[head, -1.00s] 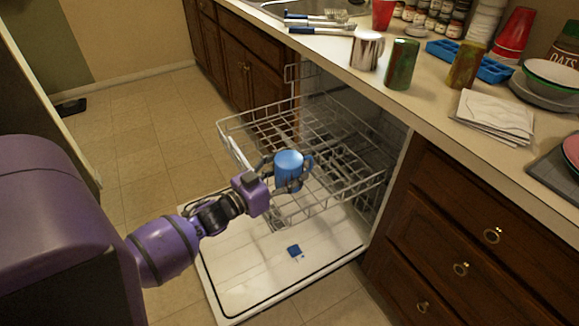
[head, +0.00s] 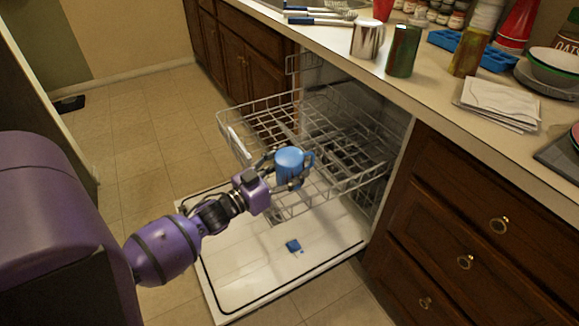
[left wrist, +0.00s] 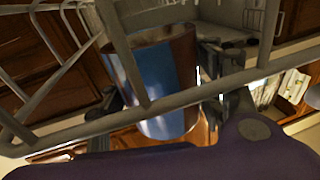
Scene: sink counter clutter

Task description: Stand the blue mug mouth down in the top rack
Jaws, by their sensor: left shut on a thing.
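The blue mug (head: 290,168) is in my left gripper (head: 291,177), whose fingers are shut around its side. The mug is upright on its axis, its upper face looks flat and closed, and its handle points right in the head view. It shows over the front part of the pulled-out top rack (head: 245,153); whether it touches the wires I cannot tell. In the left wrist view the mug (left wrist: 158,85) sits between the dark fingers, with rack wires (left wrist: 190,97) crossing in front of it. My right gripper is not in view.
The open dishwasher door (head: 240,275) lies below the rack, with a small blue item (head: 293,246) on it. The counter holds a metal mug (head: 367,40), a green cup (head: 403,52) and napkins (head: 500,103). Drawers (head: 460,220) stand right of the dishwasher. Most of the rack looks empty.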

